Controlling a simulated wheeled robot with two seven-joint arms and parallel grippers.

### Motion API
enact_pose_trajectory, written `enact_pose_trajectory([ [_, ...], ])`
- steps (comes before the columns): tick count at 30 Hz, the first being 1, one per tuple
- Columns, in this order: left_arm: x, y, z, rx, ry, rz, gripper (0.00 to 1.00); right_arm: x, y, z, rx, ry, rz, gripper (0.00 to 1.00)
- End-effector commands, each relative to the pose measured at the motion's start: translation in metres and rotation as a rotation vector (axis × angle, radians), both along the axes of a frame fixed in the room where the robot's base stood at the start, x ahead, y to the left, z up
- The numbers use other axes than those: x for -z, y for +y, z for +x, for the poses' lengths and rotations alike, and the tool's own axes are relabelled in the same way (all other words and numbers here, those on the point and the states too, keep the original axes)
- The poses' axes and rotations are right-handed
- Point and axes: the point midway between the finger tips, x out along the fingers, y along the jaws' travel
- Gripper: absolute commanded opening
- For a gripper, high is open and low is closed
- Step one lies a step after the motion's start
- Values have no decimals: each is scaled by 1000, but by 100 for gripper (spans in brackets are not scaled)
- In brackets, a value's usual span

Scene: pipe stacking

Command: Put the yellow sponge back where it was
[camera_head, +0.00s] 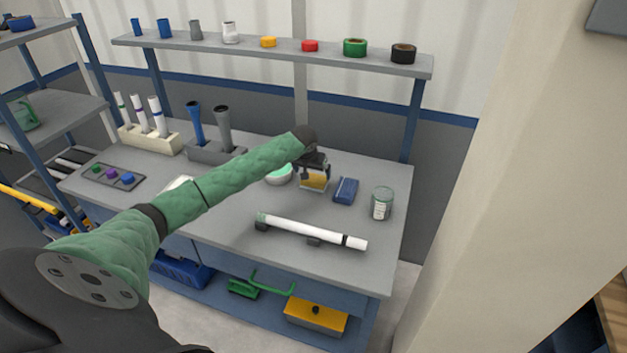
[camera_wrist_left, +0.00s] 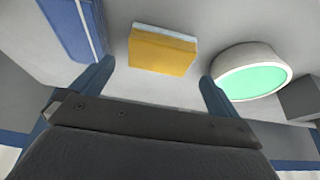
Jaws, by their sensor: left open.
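The yellow sponge (camera_head: 313,181) lies on the grey workbench (camera_head: 220,215), towards its back right, and has a pale layer on one face. It also shows in the left wrist view (camera_wrist_left: 162,51), between and beyond the fingertips. My left gripper (camera_head: 313,172) is open just above and behind the sponge, with a finger on each side of its line. In the left wrist view the open fingers (camera_wrist_left: 152,82) hold nothing, and a gap shows between them and the sponge. The gripper partly hides the sponge in the head view. My right gripper is not in view.
A blue block (camera_head: 346,190) lies right of the sponge, and a round white dish with green contents (camera_head: 279,174) stands left. A labelled can (camera_head: 381,203) stands further right. A white pipe (camera_head: 312,231) rests on supports in front. A shelf (camera_head: 270,47) runs above the bench.

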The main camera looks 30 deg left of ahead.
Motion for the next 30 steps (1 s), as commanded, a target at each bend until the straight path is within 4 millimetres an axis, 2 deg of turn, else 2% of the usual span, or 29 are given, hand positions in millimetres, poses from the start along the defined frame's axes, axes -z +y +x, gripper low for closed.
enact_pose_trajectory([
  [6, -34, -4, -14, 2, -2, 0, 100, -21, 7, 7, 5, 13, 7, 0],
  [12, -52, -5, -22, 0, 0, 0, 100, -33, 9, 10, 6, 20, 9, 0],
  [30, -57, -6, -23, 0, 1, -1, 100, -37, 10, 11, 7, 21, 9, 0],
])
